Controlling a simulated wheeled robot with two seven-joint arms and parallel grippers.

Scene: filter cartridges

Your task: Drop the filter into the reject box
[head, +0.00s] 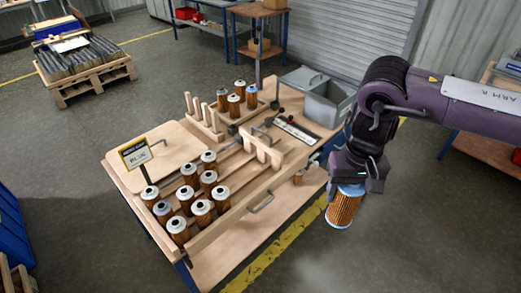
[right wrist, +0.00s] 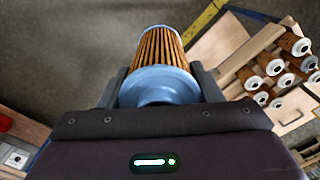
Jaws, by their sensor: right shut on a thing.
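My right gripper (head: 350,184) is shut on a filter (head: 344,209) with orange-brown pleats and a pale blue-grey end cap. The filter hangs below the gripper, off the right side of the workbench, with floor behind it. In the right wrist view the filter (right wrist: 162,52) sits between the two dark fingers (right wrist: 160,88), its cap nearest the palm. A grey open box (head: 328,100) stands at the bench's back right corner, apart from the filter; I cannot tell if it is the reject box. My left gripper is not in view.
Several filters (head: 186,197) stand in rows on the workbench (head: 235,236), and several more (head: 239,90) at its back. A small sign (head: 135,153), a wooden comb-like gate (head: 263,150) and pegs (head: 205,112) stand up from it. The floor in front is clear.

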